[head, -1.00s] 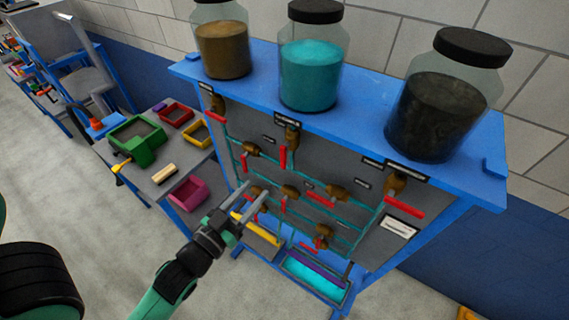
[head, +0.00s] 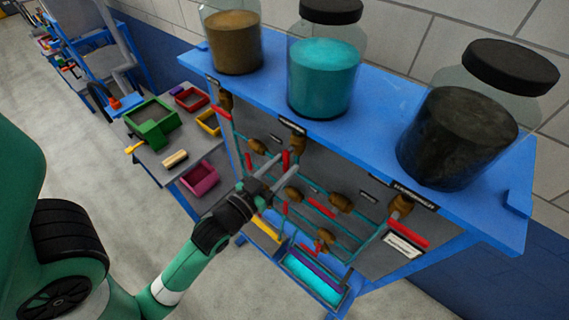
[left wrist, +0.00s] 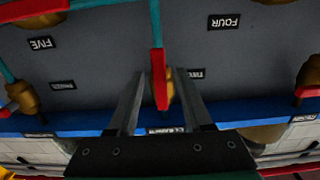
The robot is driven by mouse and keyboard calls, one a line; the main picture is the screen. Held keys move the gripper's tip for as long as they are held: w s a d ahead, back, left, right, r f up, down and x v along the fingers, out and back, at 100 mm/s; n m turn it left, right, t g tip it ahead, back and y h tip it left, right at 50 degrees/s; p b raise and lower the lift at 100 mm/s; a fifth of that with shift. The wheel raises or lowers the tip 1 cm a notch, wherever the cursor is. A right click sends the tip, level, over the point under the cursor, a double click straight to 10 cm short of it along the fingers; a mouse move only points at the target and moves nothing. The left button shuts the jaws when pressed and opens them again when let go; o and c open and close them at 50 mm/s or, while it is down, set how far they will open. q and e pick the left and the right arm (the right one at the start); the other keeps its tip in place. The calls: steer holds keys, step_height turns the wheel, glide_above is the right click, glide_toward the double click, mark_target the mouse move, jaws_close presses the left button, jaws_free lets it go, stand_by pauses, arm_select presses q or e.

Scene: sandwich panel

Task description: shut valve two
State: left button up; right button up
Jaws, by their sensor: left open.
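A brass valve (head: 297,142) with a red lever (head: 286,160) sits on the grey panel below the teal jar. I cannot read its label, so I cannot tell its number. My left gripper (head: 287,165) is open at this lever. In the left wrist view the red lever (left wrist: 159,78) stands between the two open fingers (left wrist: 163,98), in line with the teal pipe (left wrist: 156,22). The brass body is partly hidden behind the lever. I see no finger clearly pressing on it. My right gripper is out of view.
Other brass valves with red levers surround it, including one at right (head: 402,205). Jars of brown (head: 235,45), teal (head: 322,80) and black (head: 455,138) material stand on the blue top ledge (head: 390,95). A side table (head: 150,152) holds coloured bins.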

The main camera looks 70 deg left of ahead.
arm_select(q)
jaws_close()
stand_by(1.3)
